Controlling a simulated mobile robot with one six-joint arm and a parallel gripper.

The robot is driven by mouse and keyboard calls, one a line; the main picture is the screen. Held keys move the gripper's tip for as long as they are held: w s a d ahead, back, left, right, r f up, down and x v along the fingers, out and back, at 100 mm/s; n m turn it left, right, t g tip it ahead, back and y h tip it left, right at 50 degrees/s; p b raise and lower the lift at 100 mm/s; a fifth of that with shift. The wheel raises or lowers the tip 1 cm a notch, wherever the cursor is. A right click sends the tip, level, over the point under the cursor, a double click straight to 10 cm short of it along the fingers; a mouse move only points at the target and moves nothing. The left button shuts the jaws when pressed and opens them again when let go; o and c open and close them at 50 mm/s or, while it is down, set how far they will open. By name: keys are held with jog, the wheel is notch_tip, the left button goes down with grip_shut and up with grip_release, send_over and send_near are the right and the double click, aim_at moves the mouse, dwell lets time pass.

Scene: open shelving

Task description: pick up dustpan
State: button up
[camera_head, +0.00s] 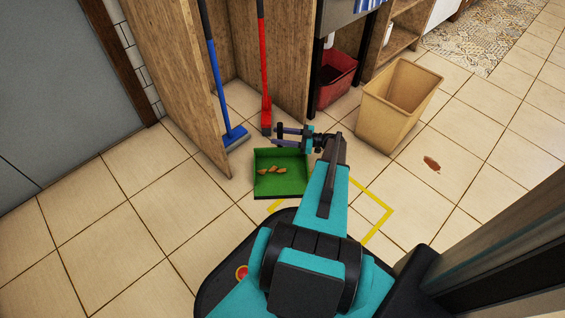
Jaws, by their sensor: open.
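A green dustpan (280,184) lies on the tiled floor in the middle of the head view, with several small brown scraps (275,171) in it. My gripper (278,135) is open just beyond the dustpan's far edge, pointing left, with its two dark fingers apart. The arm passes along the right side of the dustpan and hides a little there. I cannot make out the dustpan's handle clearly, nor whether the fingers touch it.
A blue broom (217,75) and a red broom (264,70) stand in the wooden cabinet (172,60) behind. A tan bin (398,105) and a red bin (336,80) stand to the right. A brown stain (432,163) marks the floor. Floor at left is clear.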

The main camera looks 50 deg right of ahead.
grip_shut()
dwell(1.4)
